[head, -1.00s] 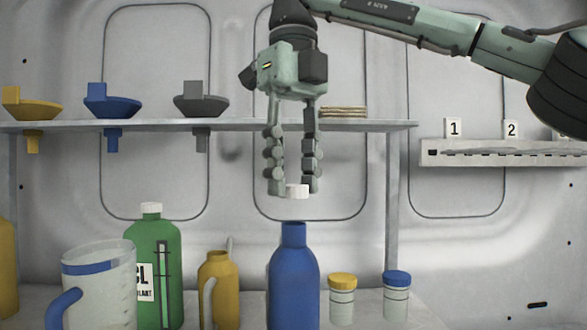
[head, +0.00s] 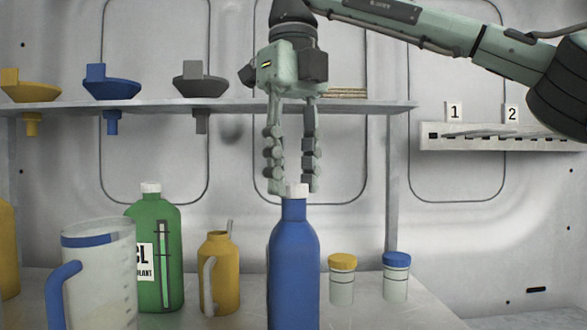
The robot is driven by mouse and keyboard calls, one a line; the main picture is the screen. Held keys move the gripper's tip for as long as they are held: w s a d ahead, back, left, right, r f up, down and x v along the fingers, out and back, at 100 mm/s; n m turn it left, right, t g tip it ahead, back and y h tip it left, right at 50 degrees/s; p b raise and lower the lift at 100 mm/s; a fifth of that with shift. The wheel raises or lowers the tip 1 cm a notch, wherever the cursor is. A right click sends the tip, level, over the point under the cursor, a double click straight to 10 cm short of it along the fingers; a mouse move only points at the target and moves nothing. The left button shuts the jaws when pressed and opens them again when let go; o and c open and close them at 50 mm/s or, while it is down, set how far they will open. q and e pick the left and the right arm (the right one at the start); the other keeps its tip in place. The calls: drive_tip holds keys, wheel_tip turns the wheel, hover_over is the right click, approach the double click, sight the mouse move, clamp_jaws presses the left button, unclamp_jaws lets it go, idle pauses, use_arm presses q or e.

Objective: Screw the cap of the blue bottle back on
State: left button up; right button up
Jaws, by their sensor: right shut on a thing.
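The blue bottle (head: 293,265) stands upright on the bench in the middle of the head view. A white cap (head: 297,190) is at the top of its neck. My right gripper (head: 293,186) points straight down above the bottle and is shut on the white cap, with a finger on each side of it. The cap looks to be touching the bottle's mouth; from this angle I cannot tell whether it is seated on the thread. My left gripper does not show.
A green bottle (head: 158,250), a yellow can (head: 219,275) and a clear jug (head: 100,280) stand left of the blue bottle. Two small jars, one yellow-capped (head: 342,278) and one blue-capped (head: 396,277), stand right. A shelf (head: 240,106) with funnels runs behind.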

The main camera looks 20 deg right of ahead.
idle(0.3)
idle(0.4)
drive_tip(key=shift+c, duration=0.2)
drive_tip(key=shift+p, duration=0.3)
drive_tip(key=shift+f, duration=0.6)
idle(0.8)
idle(0.3)
